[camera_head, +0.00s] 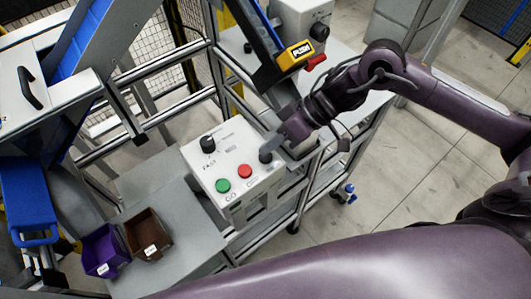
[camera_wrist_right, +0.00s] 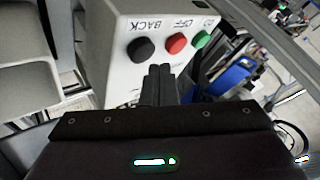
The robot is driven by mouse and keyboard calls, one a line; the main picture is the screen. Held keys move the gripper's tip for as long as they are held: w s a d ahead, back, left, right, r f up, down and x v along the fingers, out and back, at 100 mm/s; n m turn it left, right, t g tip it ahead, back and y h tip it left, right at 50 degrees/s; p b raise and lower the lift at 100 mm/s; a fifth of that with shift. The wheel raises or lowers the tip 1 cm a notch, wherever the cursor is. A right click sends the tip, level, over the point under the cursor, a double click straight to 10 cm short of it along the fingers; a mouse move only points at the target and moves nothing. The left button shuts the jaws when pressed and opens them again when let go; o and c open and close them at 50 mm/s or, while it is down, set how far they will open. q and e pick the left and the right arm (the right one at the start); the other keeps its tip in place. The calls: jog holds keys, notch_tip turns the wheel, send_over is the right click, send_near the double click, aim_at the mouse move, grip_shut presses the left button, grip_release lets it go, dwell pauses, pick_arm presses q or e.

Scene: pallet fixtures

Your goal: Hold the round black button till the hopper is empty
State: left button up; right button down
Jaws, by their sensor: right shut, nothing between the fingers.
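The round black button (camera_head: 265,156) is at the right end of the button row on a light grey control box (camera_head: 213,162). In the right wrist view the button (camera_wrist_right: 141,50) has the word BACK by it. My right gripper (camera_head: 277,148) is shut and empty, close to the button in the head view. In the right wrist view its fingertips (camera_wrist_right: 160,68) lie just right of the button, below the red one. I cannot tell whether they touch the box. My left gripper is not in view. I cannot tell which part is the hopper or see its contents.
The box also has a red button (camera_head: 245,171), a green button (camera_head: 223,185) and a black knob (camera_head: 208,144). A purple bin (camera_head: 91,240) and a brown bin (camera_head: 133,227) stand at lower left.

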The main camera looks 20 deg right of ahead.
dwell(0.6)
jog(key=shift+f, duration=0.4)
jog(key=shift+f, duration=0.45)
dwell(0.5)
dwell(5.5)
jog(key=shift+r+p, duration=0.9)
jog(key=shift+p, duration=0.25)
